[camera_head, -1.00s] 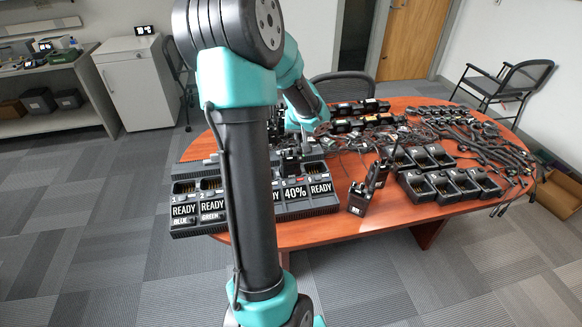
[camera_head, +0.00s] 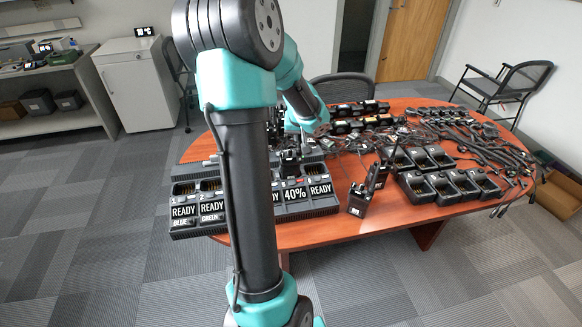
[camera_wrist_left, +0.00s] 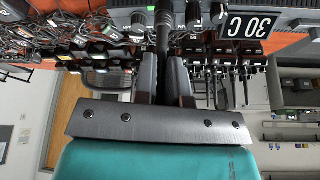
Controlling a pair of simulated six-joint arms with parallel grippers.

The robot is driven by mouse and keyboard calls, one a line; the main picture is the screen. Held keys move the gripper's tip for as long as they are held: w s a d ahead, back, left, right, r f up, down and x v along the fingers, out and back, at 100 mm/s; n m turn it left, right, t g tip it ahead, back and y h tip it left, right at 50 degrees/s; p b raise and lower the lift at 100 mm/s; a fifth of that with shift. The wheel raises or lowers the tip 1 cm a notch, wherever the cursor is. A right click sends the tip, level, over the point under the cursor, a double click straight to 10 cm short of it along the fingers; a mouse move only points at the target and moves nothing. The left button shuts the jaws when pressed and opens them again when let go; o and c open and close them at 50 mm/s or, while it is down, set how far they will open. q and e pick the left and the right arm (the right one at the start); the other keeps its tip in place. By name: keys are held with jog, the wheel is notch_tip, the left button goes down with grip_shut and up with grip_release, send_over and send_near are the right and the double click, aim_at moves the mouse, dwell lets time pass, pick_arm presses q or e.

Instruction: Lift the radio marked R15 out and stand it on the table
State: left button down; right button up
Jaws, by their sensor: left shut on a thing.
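My left gripper (camera_head: 291,148) reaches down over the multi-bay charger (camera_head: 310,212) on the near left of the table. It is shut on a dark radio (camera_head: 290,164), seen above the charger's back row; my arm hides part of this. In the left wrist view, which is upside down, the two fingers of the left gripper (camera_wrist_left: 164,62) close around a thin dark part of the radio (camera_wrist_left: 163,30). I cannot read the radio's mark, nor tell whether its base is clear of its bay. My right gripper is not in view.
Two dark radios with antennas (camera_head: 359,199) stand right of the charger. Several black single chargers (camera_head: 452,186) sit farther right, with tangled cables (camera_head: 480,140) behind. A small bare strip of red tabletop (camera_head: 335,228) lies at the front edge. The charger shows READY and 40% labels.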

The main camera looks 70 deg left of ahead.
pick_arm(q)
notch_tip(320, 180, up, 10)
dwell(0.7)
dwell(0.4)
